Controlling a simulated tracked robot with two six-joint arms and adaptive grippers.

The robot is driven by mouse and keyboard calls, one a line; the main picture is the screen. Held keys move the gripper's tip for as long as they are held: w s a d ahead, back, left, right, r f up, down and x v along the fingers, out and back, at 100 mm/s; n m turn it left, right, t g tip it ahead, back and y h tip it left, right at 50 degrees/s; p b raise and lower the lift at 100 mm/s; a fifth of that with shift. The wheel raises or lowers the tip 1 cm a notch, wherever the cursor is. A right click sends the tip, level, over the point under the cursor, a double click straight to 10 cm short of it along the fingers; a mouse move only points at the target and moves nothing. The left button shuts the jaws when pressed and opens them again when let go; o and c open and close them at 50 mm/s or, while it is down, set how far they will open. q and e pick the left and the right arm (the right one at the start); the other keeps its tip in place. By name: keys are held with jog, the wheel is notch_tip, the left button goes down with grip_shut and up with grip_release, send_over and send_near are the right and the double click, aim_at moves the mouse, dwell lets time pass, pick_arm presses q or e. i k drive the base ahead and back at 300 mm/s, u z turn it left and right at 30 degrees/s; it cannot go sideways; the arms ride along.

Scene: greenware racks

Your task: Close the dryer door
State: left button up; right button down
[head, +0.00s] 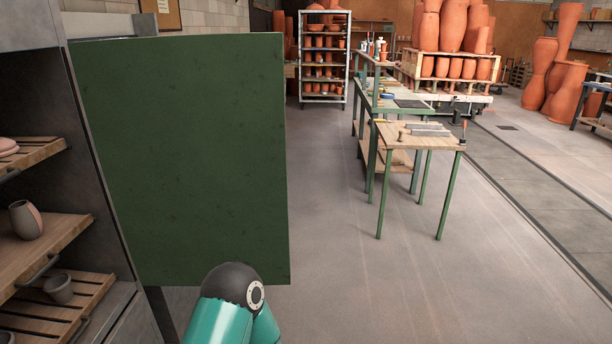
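The dryer door (190,150) is a large flat green panel in the left half of the head view. It stands open, swung out from the right side of the grey dryer cabinet (92,150). The cabinet's inside shows at the far left. A teal arm link of mine with a dark rounded joint is at the bottom, in front of the door's lower edge. Whether it touches the door I cannot tell. No gripper of mine shows. No handle is visible on this face of the door.
Wooden shelves (45,262) in the cabinet hold a few pots, including a two-toned vase (26,220). A small wooden-topped table (420,136) with green legs stands right of centre. A rack of terracotta pots (323,60) is at the back. The floor (350,260) right of the door is clear.

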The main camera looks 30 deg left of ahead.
aim_at(189, 131)
jog(key=z, duration=0.2)
jog(key=i, duration=1.3)
jog(key=u, duration=2.85)
jog(key=i, duration=0.55)
jog(key=z, duration=0.2)
jog(key=k, duration=0.55)
jog(key=z, duration=0.05)
jog(key=i, duration=0.1)
jog(key=u, duration=0.2)
